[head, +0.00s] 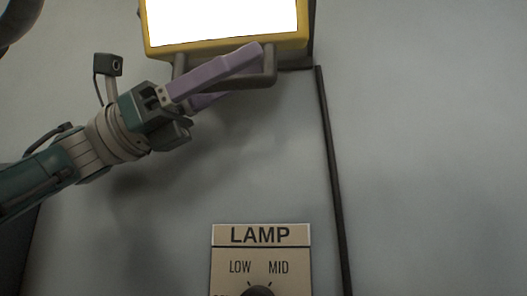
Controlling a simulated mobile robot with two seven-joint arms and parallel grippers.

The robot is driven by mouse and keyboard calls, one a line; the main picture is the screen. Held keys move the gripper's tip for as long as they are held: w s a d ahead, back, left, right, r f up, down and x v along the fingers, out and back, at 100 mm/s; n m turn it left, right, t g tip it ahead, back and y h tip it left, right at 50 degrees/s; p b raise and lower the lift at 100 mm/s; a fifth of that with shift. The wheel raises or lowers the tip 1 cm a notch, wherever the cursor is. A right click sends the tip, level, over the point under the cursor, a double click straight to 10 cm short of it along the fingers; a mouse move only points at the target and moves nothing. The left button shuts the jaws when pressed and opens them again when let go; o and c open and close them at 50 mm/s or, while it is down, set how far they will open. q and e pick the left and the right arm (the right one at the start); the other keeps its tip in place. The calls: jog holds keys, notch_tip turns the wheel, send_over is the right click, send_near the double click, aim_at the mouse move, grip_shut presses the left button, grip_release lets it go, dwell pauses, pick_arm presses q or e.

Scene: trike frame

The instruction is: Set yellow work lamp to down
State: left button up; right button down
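The yellow work lamp (228,48) is at the top of the head view, on the grey wall. Its front panel glows white, and its top is cut off by the picture edge. A grey bar handle (271,66) hangs below its lower rim. My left gripper (250,66) reaches in from the left, with its purple fingers at this handle. One finger passes in front of the bar; the other is mostly hidden behind it. I cannot tell whether the fingers press on the bar. My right gripper is out of view.
A beige panel (261,255) marked LAMP, with LOW and MID labels and a dark knob (259,291), is on the wall below, cut off at the bottom. A dark cable (329,160) runs down the wall from the lamp's right side. The wall at right is clear.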

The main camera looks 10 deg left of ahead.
pick_arm(q)
jog(key=shift+w+a, duration=0.1)
jog(key=shift+a+f, duration=0.25)
jog(key=shift+a, duration=0.05)
jog(key=b+v, duration=0.2)
jog(key=v, duration=0.4)
jog(key=shift+a+b, duration=0.35)
jog(key=shift+a, duration=0.05)
jog(key=shift+c, duration=0.2)
